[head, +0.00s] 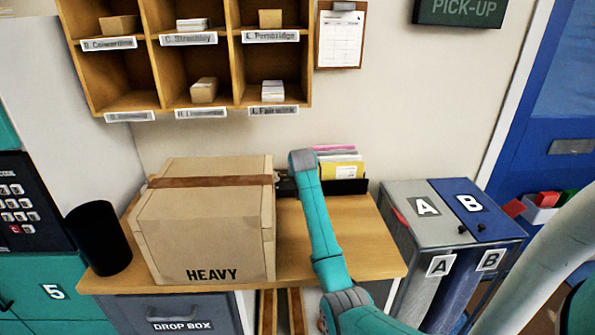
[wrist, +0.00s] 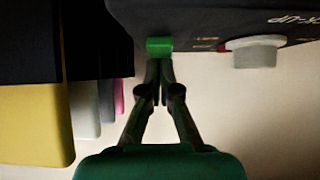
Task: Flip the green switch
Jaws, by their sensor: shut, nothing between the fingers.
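The green switch (wrist: 159,45) sits on the edge of a dark panel (wrist: 215,20) at the top of the wrist view. My gripper (wrist: 158,72) is shut and empty, with its fingertips just below the switch in that view. The tips look very close to the switch; I cannot tell whether they touch it. In the head view my arm reaches over the wooden counter (head: 378,256) toward the file holder, and neither the gripper nor the switch can be made out.
A grey knob (wrist: 253,52) projects beside the switch. In the head view a carton marked HEAVY (head: 205,235) stands left of my arm, and bins A and B (head: 458,218) stand right.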

